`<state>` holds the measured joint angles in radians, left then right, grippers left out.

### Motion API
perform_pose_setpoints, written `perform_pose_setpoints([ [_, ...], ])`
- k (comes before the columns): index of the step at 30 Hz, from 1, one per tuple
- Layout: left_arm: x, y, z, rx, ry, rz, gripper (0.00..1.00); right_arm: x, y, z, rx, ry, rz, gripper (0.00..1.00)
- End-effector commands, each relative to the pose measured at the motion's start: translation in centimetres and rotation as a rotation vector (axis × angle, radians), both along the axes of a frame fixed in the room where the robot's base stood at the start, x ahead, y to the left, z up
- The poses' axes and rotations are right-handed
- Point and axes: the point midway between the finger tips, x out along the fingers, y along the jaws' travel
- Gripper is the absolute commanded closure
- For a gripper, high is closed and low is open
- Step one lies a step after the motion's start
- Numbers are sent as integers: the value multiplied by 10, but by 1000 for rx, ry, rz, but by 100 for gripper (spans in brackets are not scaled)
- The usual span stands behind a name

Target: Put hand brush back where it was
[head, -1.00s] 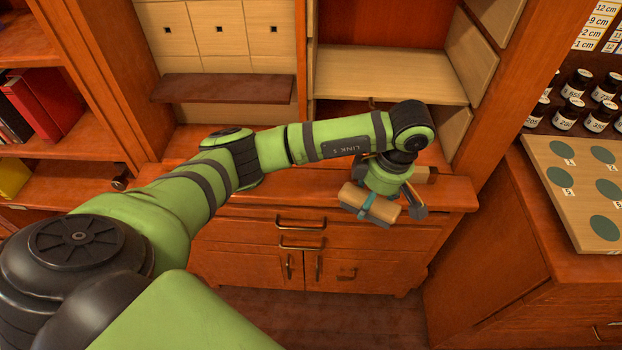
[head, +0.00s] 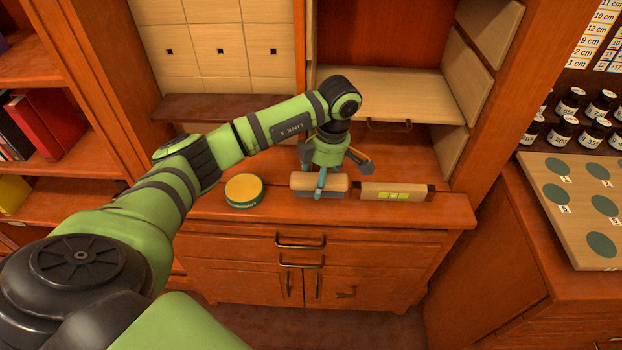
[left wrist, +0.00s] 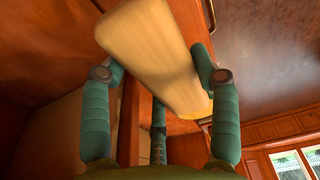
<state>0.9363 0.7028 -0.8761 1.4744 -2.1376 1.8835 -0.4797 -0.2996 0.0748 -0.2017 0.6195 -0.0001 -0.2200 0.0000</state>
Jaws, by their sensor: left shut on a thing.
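The hand brush (head: 338,184) has a pale wooden body with grey bristles below. It is level and parallel to the cabinet's front edge, bristles down, at the cabinet top (head: 365,212). I cannot tell whether the bristles touch the wood. My left gripper (head: 321,181) points down and is shut around the middle of the brush. In the left wrist view the wooden body (left wrist: 158,50) lies between the green fingers (left wrist: 160,85). My right gripper is not in view.
A round yellow-topped tin (head: 243,189) stands left of the brush. A wooden spirit level (head: 415,192) with a yellow-green vial lies close on its right. A shelf compartment (head: 390,90) is behind. A board with green discs (head: 575,205) is at the right.

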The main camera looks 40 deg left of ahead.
Motion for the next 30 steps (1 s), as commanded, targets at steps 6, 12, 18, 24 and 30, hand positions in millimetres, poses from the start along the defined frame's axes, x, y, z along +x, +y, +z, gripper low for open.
perform_pose_setpoints([
  [6,-1,22,0,-1,1,-1,65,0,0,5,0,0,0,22],
  [12,-2,22,-21,-2,5,0,65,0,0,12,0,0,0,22],
  [18,0,22,-36,0,0,-2,65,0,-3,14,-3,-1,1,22],
  [24,0,22,-37,0,0,-2,65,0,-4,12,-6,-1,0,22],
  [30,-1,22,-38,-1,1,-2,15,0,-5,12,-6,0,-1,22],
])
